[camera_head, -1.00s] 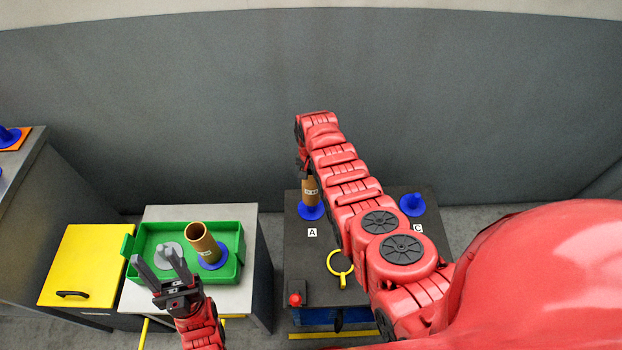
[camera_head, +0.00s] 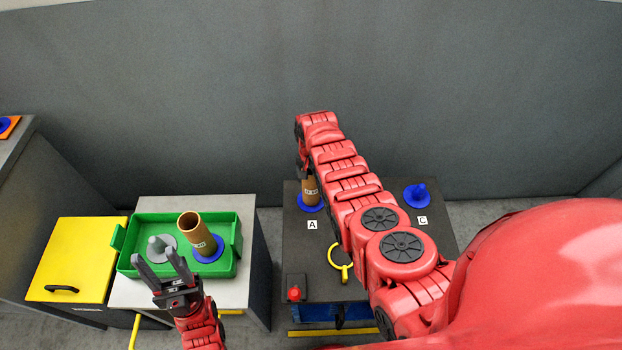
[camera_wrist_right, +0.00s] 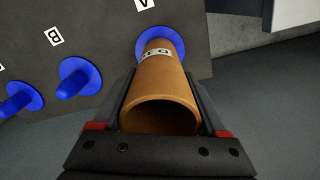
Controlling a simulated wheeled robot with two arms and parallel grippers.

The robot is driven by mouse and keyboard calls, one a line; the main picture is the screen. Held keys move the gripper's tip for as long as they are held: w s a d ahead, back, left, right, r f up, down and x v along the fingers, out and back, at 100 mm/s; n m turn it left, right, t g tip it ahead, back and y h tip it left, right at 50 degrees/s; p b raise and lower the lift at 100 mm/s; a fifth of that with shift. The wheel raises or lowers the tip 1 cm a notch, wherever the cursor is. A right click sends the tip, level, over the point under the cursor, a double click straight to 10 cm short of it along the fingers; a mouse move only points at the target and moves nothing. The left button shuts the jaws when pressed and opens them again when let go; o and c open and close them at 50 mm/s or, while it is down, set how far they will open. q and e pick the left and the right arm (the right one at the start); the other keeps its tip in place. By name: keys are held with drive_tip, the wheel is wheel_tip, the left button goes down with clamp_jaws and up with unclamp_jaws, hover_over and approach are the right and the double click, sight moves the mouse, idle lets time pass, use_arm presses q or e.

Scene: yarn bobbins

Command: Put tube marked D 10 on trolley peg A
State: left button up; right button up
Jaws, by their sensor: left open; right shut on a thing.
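A brown tube (camera_head: 311,187) with a white label stands at trolley peg A, above its blue base disc (camera_head: 304,207). My right gripper (camera_wrist_right: 165,105) is shut on this tube near its upper end. The wrist view also shows the tube (camera_wrist_right: 162,80); its label starts with D, but the rest is partly hidden. The peg's shaft is hidden, and I cannot tell whether the tube's lower end touches the disc (camera_wrist_right: 178,41). The A label (camera_head: 312,225) lies in front. My left gripper (camera_head: 163,262) is open and empty by the green tray.
The green tray (camera_head: 240,232) on the left table holds another brown tube (camera_head: 196,232) on a blue base and an empty grey peg (camera_head: 157,246). Blue peg C (camera_head: 416,193) is empty. In the wrist view peg B (camera_wrist_right: 76,78) is empty. A yellow-topped box (camera_head: 75,255) stands left.

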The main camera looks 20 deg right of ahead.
drive_tip(key=shift+f+b, duration=0.3)
drive_tip(key=o, duration=1.3)
drive_tip(key=shift+r, duration=0.15)
drive_tip(key=shift+r, duration=0.6)
wheel_tip(320, 180, up, 16)
drive_tip(key=p, duration=0.4)
